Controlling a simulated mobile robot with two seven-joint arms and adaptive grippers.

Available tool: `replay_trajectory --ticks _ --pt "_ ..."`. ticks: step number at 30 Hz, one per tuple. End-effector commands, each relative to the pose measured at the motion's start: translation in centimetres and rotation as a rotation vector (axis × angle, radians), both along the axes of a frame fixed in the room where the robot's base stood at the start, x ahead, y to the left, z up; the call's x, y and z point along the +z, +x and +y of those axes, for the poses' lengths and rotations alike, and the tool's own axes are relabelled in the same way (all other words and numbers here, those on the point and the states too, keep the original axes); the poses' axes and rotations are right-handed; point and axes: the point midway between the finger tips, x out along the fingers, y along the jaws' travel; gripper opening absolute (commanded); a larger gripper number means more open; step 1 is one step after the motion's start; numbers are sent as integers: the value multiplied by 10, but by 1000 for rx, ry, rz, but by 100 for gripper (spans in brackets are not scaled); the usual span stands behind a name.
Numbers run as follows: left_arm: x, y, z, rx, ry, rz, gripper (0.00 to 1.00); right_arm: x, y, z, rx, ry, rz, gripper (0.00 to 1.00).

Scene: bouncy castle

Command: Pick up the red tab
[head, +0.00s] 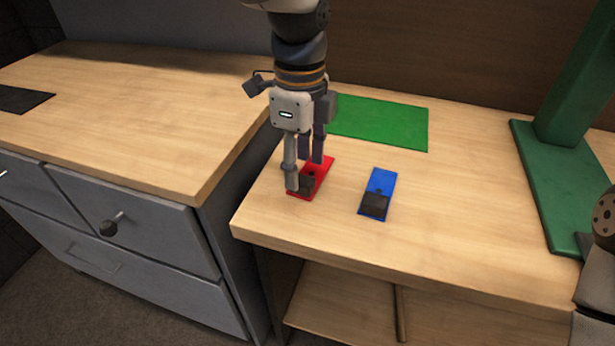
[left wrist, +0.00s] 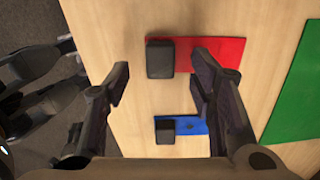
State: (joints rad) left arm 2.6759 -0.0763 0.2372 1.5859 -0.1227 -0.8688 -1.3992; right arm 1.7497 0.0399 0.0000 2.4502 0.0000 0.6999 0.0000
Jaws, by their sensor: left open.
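The red tab is a flat red plate (head: 324,168) with a black block (head: 308,184) at its near end, lying on the wooden tabletop. In the left wrist view the red plate (left wrist: 224,50) and its block (left wrist: 160,60) show in the upper middle. My left gripper (head: 305,175) points down over the tab, open and empty. In the left wrist view its fingertips (left wrist: 160,72) stand apart on either side of the block. Whether they touch it I cannot tell. The fingers hide part of the tab in the head view. My right gripper is not clearly in view.
A blue tab (head: 382,184) with a black block lies right of the red one. A green mat (head: 385,122) lies behind. A green stand (head: 548,180) is at the right. A grey drawer cabinet (head: 130,215) with a wooden top stands left. The front-right tabletop is clear.

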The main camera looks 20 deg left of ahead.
Motion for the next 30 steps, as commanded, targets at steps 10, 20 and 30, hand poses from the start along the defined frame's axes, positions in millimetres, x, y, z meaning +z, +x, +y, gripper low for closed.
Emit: replay_trajectory --ticks 10,20,30 --pt "-30 0 0 0 0 -2 50 -2 -1 0 0 0 5 40" --pt "-30 0 0 1 0 -2 0 -1 -1 0 0 0 5 40" --pt "-23 1 -1 1 -2 -4 0 -1 -1 0 0 0 2 40"
